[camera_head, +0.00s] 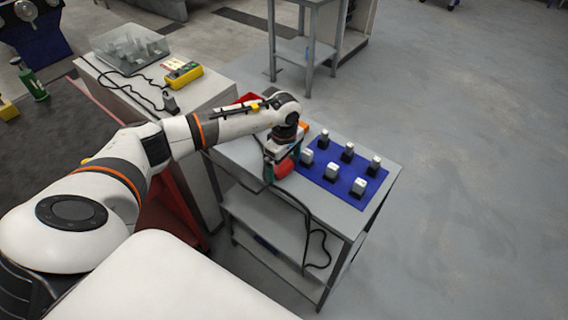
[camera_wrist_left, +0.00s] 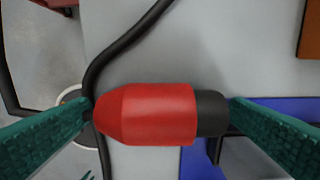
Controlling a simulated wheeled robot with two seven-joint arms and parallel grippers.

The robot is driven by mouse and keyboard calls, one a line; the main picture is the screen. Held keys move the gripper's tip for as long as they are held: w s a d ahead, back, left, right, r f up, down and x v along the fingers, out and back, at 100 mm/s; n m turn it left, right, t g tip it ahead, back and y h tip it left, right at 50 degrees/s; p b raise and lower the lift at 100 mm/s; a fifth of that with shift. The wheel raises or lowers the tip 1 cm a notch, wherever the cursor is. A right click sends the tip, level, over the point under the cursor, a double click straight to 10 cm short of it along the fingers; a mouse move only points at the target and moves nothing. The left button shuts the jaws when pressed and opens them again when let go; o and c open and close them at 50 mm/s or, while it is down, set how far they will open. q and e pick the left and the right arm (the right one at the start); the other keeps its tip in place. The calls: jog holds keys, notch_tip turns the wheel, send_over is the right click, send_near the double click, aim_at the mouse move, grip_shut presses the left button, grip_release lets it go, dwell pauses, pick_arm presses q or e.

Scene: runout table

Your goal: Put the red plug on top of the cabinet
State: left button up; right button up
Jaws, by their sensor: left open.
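The red plug (camera_head: 285,169) lies on the grey table (camera_head: 234,151), left of the blue mat. In the left wrist view the plug (camera_wrist_left: 155,114) lies sideways, with a red body and a black end at the right. My left gripper (camera_head: 281,160) is open over it. Its green fingers (camera_wrist_left: 160,106) stand on either side of the plug, close to its two ends; I cannot tell whether they touch it. The white cabinet (camera_head: 208,91) stands behind and to the left. My right gripper is not in view.
A black cable (camera_head: 307,225) hangs over the table's front. A clear bin (camera_head: 130,47), a yellow box (camera_head: 184,75) and a cable are on the cabinet; its right top is partly clear. A red tray lies behind my arm.

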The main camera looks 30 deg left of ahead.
pick_arm(q)
jog(key=c, duration=1.2)
